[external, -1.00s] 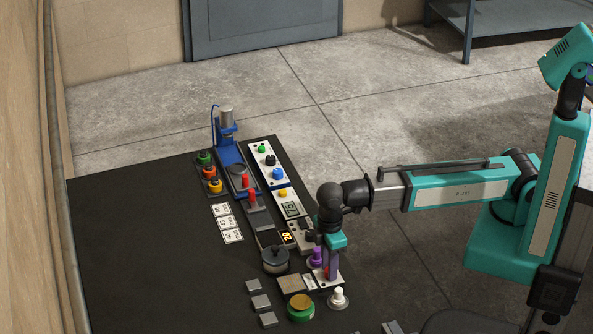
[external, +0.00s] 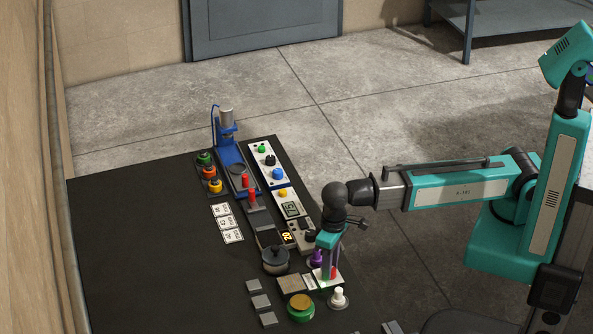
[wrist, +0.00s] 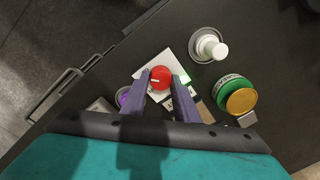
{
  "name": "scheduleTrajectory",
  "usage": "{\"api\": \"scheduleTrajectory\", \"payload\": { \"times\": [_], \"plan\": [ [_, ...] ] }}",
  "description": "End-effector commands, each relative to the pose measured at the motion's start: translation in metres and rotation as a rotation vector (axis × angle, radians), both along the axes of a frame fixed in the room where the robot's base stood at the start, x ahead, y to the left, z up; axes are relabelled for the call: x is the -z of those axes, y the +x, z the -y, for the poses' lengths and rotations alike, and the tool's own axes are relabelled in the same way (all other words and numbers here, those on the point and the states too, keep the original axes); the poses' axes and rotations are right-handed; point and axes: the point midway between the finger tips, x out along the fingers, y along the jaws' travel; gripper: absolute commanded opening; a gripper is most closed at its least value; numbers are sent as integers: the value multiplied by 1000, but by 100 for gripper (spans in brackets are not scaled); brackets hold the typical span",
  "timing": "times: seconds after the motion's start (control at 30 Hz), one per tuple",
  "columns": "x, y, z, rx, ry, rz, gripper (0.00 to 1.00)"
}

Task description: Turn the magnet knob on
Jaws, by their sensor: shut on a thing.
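The magnet knob is a round red knob (wrist: 160,77) with a pale line on top, on a white plate (wrist: 150,62). A small green light (wrist: 185,79) glows on that plate. In the external view the red knob (external: 333,272) shows low beside my fingers on the white plate (external: 319,274). My gripper (wrist: 160,85) points down at the plate with one purple-grey finger on each side of the knob, shut on it. In the external view my gripper (external: 329,277) stands upright over the plate and partly hides the knob.
A purple knob (external: 317,257) sits close behind my gripper. A white button (external: 338,297) and a green-and-gold container (external: 301,307) stand close in front. A dark-lidded pot (external: 275,260) is to the left. The table's left part (external: 140,250) is clear.

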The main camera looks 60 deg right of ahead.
Motion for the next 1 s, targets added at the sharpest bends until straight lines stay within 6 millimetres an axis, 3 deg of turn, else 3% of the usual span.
{"api": "scheduleTrajectory", "payload": {
  "times": [0.63,0.67,0.77,1.0],
  "plan": [
    [-1,1,-1,75,3,4,5],
    [-1,1,-1,75,3,4,29],
    [-1,1,-1,74,3,4,46],
    [0,0,0,74,1,2,46]
  ]
}}
